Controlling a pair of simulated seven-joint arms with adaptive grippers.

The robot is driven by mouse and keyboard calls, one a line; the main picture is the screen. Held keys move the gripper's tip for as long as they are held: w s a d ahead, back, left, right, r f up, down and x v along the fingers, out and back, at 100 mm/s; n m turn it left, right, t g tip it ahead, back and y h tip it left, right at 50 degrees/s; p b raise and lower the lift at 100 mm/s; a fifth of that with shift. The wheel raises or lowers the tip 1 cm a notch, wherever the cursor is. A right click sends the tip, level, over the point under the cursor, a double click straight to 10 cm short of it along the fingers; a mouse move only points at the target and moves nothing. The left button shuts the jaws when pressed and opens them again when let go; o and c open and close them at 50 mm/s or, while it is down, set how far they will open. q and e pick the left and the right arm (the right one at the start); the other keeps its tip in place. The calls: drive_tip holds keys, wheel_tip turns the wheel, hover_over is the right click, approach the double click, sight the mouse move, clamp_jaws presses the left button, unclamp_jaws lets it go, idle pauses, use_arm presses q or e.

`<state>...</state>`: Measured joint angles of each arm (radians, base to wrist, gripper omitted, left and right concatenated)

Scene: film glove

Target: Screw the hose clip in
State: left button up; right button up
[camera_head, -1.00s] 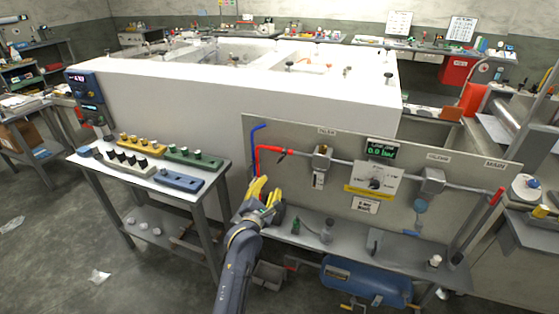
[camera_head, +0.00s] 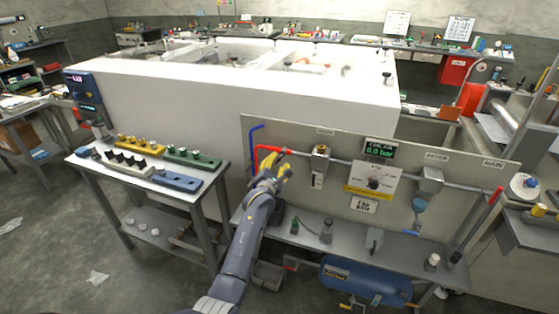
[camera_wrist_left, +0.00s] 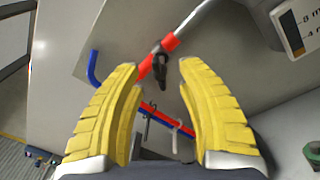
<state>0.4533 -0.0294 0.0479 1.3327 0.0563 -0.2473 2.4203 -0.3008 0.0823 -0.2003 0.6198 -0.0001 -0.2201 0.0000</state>
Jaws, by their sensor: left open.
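The hose clip (camera_wrist_left: 158,66) shows in the left wrist view as a small dark clip with a hanging thumb piece, on the end of the red hose (camera_wrist_left: 145,70) where it meets a grey metal pipe (camera_wrist_left: 193,16). My left gripper (camera_wrist_left: 158,75) is open, its yellow fingers on either side of the clip and not visibly touching it. In the head view my left gripper (camera_head: 280,168) is in front of the panel at the red hose (camera_head: 268,150) and hides the clip. My right gripper is not in view.
The grey panel (camera_head: 400,205) carries a pressure display (camera_head: 381,148) and a dial plate (camera_head: 374,178). A blue hose (camera_head: 254,132) rises at its left. A blue tank (camera_head: 365,282) is under the bench. A side table (camera_head: 150,172) holds coloured fitting racks.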

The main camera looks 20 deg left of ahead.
use_arm(q)
drive_tip(key=shift+w, duration=1.3)
drive_tip(key=shift+o, duration=0.2)
